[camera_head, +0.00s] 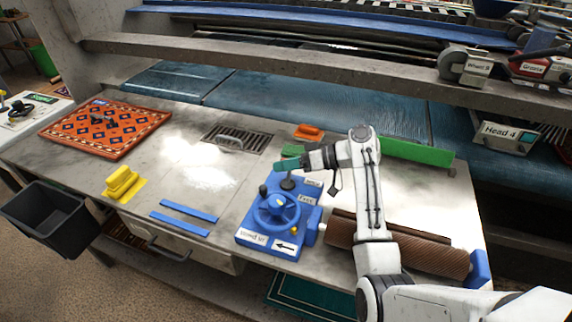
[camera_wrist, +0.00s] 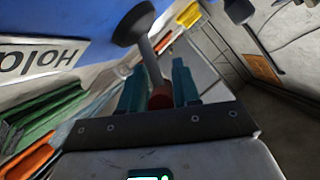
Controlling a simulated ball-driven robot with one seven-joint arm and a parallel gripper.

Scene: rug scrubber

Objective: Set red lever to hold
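The red lever rises from a black conical boot (camera_head: 288,184) on the blue control box (camera_head: 249,226). In the wrist view the lever (camera_wrist: 159,97) has a grey shaft and a red knob. My gripper (camera_head: 284,164) is over the far end of the box, its teal fingers on both sides of the knob. In the wrist view my gripper (camera_wrist: 160,80) looks closed on the knob, with no clear gap. A white Hold label (camera_wrist: 42,60) lies beside the boot in the wrist view. In the head view a Fast label (camera_head: 306,199) and a Stand by label (camera_head: 253,237) show.
A blue handwheel (camera_head: 276,211) stands on the box near the lever. A brown roller (camera_head: 430,257) lies to the right. An orange brush (camera_head: 308,132) and a green bar (camera_head: 417,152) are behind. Blue strips (camera_head: 180,224) and a yellow block (camera_head: 122,182) are on the left.

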